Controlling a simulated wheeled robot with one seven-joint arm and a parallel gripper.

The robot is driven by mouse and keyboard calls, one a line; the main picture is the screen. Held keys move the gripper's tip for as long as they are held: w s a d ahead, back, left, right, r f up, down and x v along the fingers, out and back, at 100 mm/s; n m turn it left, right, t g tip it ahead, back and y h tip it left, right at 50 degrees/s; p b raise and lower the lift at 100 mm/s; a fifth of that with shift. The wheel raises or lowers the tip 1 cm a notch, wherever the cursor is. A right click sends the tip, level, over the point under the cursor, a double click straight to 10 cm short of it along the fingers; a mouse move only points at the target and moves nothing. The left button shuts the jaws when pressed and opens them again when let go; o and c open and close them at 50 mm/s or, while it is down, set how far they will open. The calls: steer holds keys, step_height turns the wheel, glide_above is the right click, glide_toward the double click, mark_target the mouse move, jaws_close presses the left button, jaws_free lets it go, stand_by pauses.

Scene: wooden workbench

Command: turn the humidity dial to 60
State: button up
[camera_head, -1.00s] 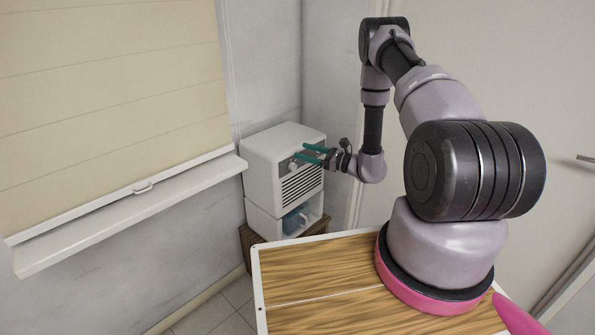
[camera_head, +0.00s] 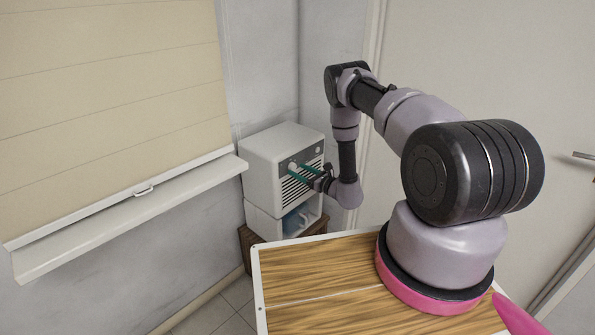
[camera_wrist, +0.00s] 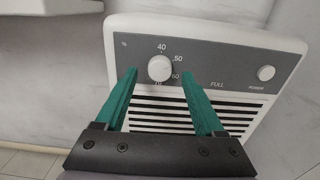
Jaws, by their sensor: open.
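The white dehumidifier (camera_head: 272,158) stands in the corner; its grey panel also shows in the wrist view (camera_wrist: 225,65). The white round humidity dial (camera_wrist: 160,68) is at the left of that panel, with 40 above it, 50 and 60 down its right side and a partly hidden number below. I cannot make out which number the dial points to. My gripper (camera_wrist: 161,80) is open, its two green fingers pointing at the panel, one on either side of the dial. In the wrist view the dial shows between the fingertips; I cannot tell whether they touch it.
A white power button (camera_wrist: 266,73) is at the panel's right, beyond the word FULL. Dark vent slots (camera_wrist: 160,112) lie below the dial. A window sill (camera_head: 130,215) juts out left of the dehumidifier. A wooden bench top (camera_head: 315,270) lies in front.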

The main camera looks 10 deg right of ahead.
steer(key=shift+w+a, duration=0.45)
steer(key=shift+w, duration=0.15)
jaws_close()
steer(key=shift+m, duration=0.3)
steer(key=m, duration=1.1)
steer(key=shift+a, duration=0.1)
stand_by(0.4)
